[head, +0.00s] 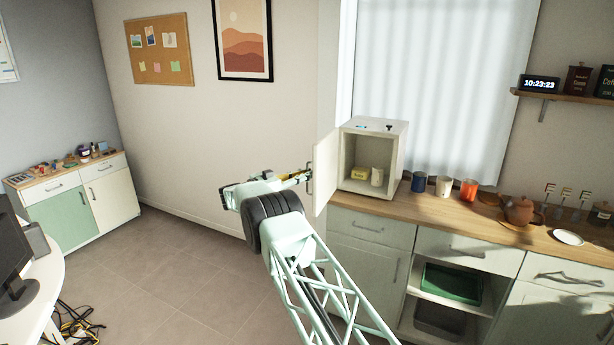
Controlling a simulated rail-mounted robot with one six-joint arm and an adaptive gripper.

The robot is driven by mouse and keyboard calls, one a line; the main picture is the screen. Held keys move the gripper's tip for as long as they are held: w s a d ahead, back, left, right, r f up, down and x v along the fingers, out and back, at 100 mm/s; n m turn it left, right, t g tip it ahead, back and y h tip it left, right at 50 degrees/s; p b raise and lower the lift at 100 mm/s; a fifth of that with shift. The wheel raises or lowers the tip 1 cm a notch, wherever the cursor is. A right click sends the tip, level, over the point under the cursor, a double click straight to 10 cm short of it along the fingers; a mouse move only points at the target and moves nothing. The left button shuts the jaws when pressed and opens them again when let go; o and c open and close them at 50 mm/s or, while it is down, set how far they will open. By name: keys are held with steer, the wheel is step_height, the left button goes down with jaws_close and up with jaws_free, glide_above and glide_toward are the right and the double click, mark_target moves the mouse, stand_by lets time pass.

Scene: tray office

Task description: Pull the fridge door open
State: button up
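The small white fridge (403,150) stands on the wooden counter in front of the curtained window. Its door (326,175) is swung open to the left, and the inside shows. My gripper (304,176) is at the left side of the door, by the door's handle (310,183). The fingers are small and partly hidden by my wrist, so I cannot tell whether they hold the handle.
A dark blue mug (419,182), a white mug (444,186) and an orange mug (469,190) stand on the counter right of the fridge. A brown teapot (519,211) and a white plate (568,237) are farther right. Floor left of my arm is open.

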steer(key=v, duration=1.2)
stand_by(0.3)
